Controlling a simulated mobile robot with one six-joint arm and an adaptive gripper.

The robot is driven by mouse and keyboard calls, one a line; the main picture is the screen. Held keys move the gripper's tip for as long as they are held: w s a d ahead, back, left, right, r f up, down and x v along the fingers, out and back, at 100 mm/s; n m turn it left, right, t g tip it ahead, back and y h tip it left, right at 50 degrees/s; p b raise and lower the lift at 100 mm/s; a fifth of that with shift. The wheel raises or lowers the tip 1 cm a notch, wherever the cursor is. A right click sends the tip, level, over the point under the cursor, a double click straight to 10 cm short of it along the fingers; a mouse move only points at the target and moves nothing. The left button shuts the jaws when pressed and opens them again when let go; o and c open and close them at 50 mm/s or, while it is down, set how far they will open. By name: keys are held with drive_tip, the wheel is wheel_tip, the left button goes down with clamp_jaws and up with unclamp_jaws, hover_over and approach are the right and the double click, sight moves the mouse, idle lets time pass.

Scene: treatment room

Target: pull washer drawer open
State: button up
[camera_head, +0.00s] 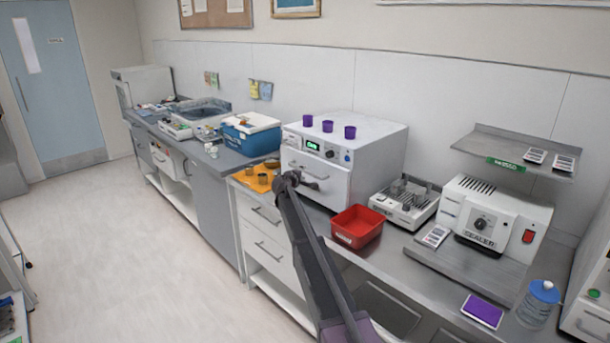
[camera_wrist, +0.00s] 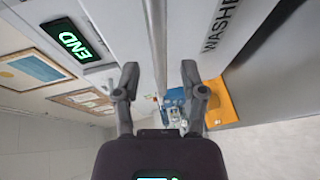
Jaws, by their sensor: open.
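The washer (camera_head: 383,152) is a white box on the counter with a green-lit display and a knob on its front. Its drawer front (camera_head: 330,184) sits below the panel and looks shut. In the wrist view the green END display (camera_wrist: 75,38) and the washer lettering (camera_wrist: 222,25) show at either side. My gripper (camera_head: 289,181) is at the washer's front, near the drawer. In the wrist view my gripper (camera_wrist: 159,70) is open, with a pale handle bar (camera_wrist: 158,40) running between its fingers. I cannot tell whether either finger touches the bar.
Three purple cups (camera_head: 327,126) stand on the washer. A red bin (camera_head: 358,240) sits to its right, near my arm. An orange mat (camera_head: 243,178) with small cups lies to the left. A sealer (camera_head: 515,219) stands further right. The floor left of the counter is clear.

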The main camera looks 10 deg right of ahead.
drive_tip(key=shift+x, duration=1.5)
clamp_jaws()
